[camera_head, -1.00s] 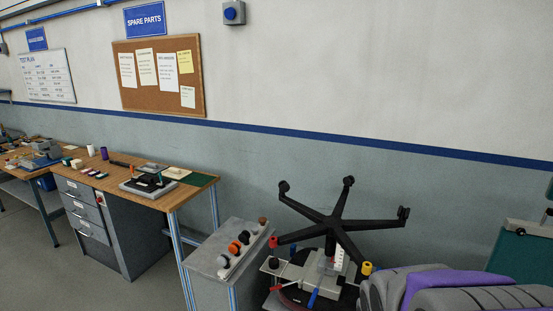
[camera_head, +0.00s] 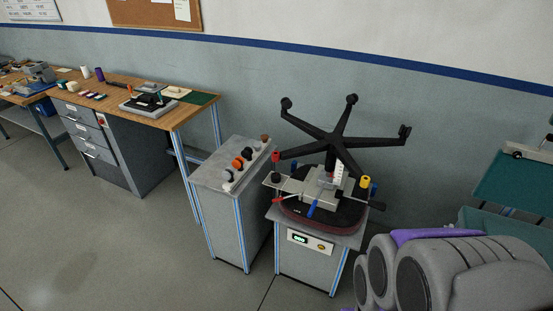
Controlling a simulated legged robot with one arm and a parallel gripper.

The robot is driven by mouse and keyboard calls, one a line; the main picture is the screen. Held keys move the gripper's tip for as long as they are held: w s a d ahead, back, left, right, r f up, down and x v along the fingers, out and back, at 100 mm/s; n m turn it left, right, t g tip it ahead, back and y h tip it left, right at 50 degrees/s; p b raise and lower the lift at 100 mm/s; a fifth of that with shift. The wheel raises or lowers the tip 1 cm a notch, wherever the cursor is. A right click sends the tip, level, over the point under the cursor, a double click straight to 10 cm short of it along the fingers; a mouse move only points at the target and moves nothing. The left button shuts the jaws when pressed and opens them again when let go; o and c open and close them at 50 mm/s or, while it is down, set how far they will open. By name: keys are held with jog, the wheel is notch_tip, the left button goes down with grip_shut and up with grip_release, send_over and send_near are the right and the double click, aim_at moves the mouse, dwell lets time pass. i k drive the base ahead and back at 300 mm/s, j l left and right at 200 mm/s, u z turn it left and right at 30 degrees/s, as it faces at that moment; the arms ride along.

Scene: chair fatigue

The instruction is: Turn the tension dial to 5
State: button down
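An upside-down chair base (camera_head: 335,138) with black star legs stands over a grey mechanism (camera_head: 318,188) on a small test stand (camera_head: 318,232). Around the mechanism are a red knob (camera_head: 276,157), a yellow knob (camera_head: 364,181), a blue lever (camera_head: 313,208) and a black knob (camera_head: 276,179). Which of these, if any, is the tension dial I cannot tell, and no numbers are readable on them. A panel (camera_head: 310,243) on the stand's front has a green display and a yellow button. My gripper is not in view; grey and purple parts of my arm fill the lower right.
A grey cabinet (camera_head: 213,176) with several knobs on top stands left of the stand. A wooden workbench (camera_head: 95,84) with drawers is farther left. A green board (camera_head: 507,185) is at right. The floor in front is free.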

aim_at(275, 176)
jog(key=i+j+z, duration=0.1)
jog(key=i+j, duration=0.5)
jog(key=i, duration=0.15)
jog(key=i+j+z, duration=0.1)
jog(key=i+j, duration=0.55)
jog(key=i, duration=0.1)
